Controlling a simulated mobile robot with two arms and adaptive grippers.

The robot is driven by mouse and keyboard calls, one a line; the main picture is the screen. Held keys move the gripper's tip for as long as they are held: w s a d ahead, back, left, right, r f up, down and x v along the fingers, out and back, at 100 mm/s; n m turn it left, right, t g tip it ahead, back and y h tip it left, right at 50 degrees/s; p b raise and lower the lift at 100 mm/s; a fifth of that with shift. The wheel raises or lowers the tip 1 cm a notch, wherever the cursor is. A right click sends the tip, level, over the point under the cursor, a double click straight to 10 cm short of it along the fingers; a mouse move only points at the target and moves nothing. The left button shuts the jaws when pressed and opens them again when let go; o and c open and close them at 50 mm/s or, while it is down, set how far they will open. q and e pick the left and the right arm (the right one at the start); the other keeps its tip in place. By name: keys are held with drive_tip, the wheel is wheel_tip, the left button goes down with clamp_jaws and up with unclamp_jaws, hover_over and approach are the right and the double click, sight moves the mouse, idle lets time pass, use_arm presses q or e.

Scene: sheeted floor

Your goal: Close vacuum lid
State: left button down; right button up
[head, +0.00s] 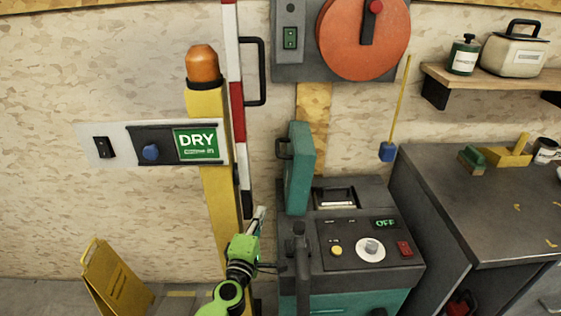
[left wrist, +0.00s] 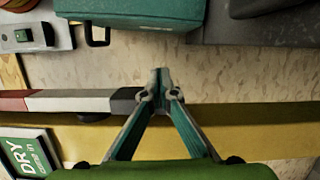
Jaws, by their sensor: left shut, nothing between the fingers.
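The vacuum machine (head: 336,284) stands right of centre in the head view, with a dark control panel and a teal body. Its teal lid (head: 302,165) stands upright, open, with a black handle (head: 284,148) on its left side. A teal block that appears to be the lid (left wrist: 135,12) also shows at the top of the left wrist view, with the handle (left wrist: 97,38) below it. My left gripper (head: 260,216) is shut and empty, left of the machine and below the lid, apart from it. Its fingertips (left wrist: 161,76) meet in the left wrist view. My right gripper is not in view.
A yellow post (head: 213,195) and a red-and-white barrier pole (head: 236,105) stand close behind my left arm. A yellow floor sign (head: 117,279) is at the lower left. A dark workbench (head: 480,195) stands right of the machine. A blue-ended yellow tool (head: 388,151) hangs behind.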

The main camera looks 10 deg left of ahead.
sight(290, 167)
use_arm(q)
wheel_tip(290, 167, up, 10)
drive_tip(key=w+n+t, duration=0.1)
drive_tip(key=n, duration=0.4)
drive_tip(key=w+r+b, duration=0.1)
drive_tip(key=w+r, duration=0.1)
drive_tip(key=w, duration=0.8)
drive_tip(key=shift+y, duration=0.4)
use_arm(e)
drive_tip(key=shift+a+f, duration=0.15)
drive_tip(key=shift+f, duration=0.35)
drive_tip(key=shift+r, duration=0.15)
